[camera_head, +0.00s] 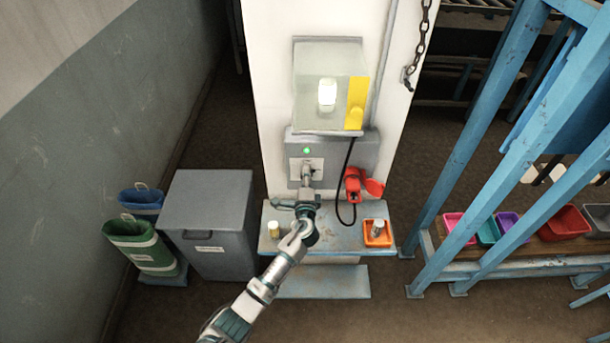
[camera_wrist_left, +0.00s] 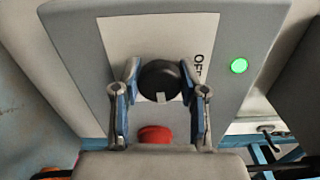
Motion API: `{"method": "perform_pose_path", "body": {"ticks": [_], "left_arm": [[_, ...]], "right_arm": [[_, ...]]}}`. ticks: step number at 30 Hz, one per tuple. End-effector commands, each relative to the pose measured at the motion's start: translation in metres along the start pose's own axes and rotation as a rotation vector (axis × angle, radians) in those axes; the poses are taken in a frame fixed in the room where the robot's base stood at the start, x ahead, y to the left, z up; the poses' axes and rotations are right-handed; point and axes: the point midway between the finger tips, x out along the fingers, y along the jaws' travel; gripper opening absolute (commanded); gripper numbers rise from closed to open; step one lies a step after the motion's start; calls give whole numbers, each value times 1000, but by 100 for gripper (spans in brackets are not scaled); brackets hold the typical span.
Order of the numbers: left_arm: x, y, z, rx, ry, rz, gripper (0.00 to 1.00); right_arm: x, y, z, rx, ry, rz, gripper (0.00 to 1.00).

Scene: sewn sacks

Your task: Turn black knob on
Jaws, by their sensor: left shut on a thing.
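The black knob (camera_wrist_left: 160,80) sits on a white plate (camera_wrist_left: 120,40) on a grey panel. A pale mark on the knob is at its lower side in the left wrist view; the letters OF, partly hidden, are to its right. My left gripper (camera_wrist_left: 160,100) has one finger on each side of the knob and is shut on it. In the head view my left gripper (camera_head: 307,178) covers the knob at the panel (camera_head: 335,150). A green light (camera_wrist_left: 239,65) is lit on the panel; it also shows in the head view (camera_head: 306,150). My right gripper is not in view.
A red plug-like fitting (camera_head: 353,184) with a black cable hangs right of the gripper. Below, a ledge (camera_head: 330,243) carries an orange tray (camera_head: 377,233) and a small yellow jar (camera_head: 273,229). A grey bin (camera_head: 207,218) stands left; blue posts (camera_head: 480,150) stand right.

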Motion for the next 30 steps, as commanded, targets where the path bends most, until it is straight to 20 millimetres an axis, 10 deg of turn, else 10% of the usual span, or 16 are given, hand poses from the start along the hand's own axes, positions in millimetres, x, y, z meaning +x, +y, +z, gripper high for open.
{"method": "perform_pose_path", "body": {"ticks": [23, 24, 30], "left_arm": [[-2, 5, -3, 96, 6, 7, 8], [-2, 5, -3, 96, 6, 8, 52], [-1, 3, -2, 95, 3, 5, 68]], "right_arm": [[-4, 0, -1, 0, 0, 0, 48], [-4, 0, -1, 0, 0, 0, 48], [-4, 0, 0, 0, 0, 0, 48]]}}
